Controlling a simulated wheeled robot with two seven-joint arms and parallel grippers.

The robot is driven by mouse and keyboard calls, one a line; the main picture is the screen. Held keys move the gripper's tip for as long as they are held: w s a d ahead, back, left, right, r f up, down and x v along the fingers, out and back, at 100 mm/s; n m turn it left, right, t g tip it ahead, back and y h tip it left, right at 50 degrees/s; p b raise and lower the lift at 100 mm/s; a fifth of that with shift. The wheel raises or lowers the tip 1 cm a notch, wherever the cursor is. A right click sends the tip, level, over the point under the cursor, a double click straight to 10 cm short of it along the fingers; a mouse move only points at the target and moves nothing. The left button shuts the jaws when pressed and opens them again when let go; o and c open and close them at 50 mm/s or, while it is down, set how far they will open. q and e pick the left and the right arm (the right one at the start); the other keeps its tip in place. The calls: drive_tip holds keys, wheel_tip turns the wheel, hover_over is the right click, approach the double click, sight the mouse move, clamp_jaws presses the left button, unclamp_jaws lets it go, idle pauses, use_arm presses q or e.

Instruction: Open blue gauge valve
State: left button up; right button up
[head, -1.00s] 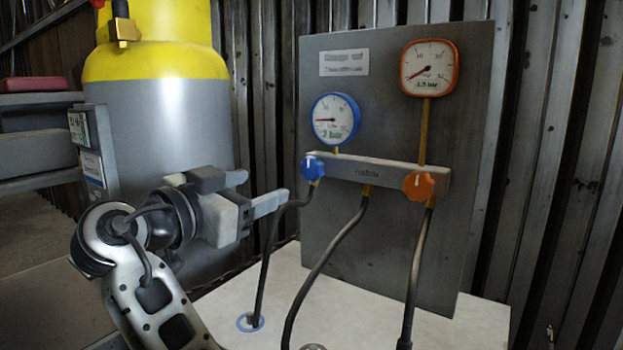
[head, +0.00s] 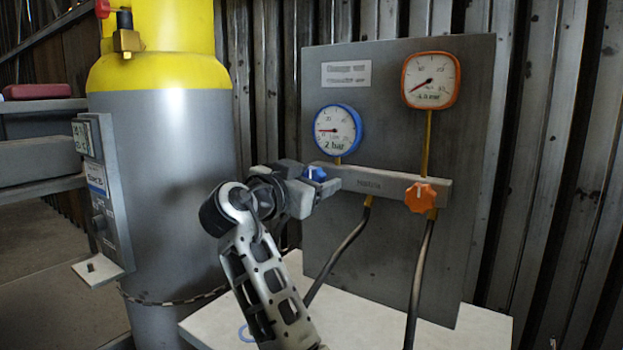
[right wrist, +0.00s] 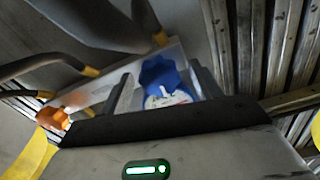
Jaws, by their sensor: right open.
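The blue valve knob (head: 316,173) is at the left end of the grey manifold bar (head: 385,187), under the blue-rimmed gauge (head: 338,130). My right gripper (head: 313,178) is at the knob, with its fingers on either side of it in the head view. In the right wrist view the blue knob (right wrist: 157,73) lies between the two open fingers (right wrist: 161,80), with a white, blue-rimmed gauge face next to it. Gaps seem to remain between knob and fingers, but contact is hard to judge. My left gripper is not in view.
An orange knob (head: 421,196) and orange gauge (head: 431,80) are to the right on the grey panel (head: 390,240). Dark hoses (head: 336,255) hang below the manifold. A yellow-topped grey cylinder (head: 165,150) stands to the left. A pale tabletop (head: 440,335) lies below.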

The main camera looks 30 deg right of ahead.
drive_tip(key=c, duration=1)
drive_tip(key=shift+o, duration=0.2)
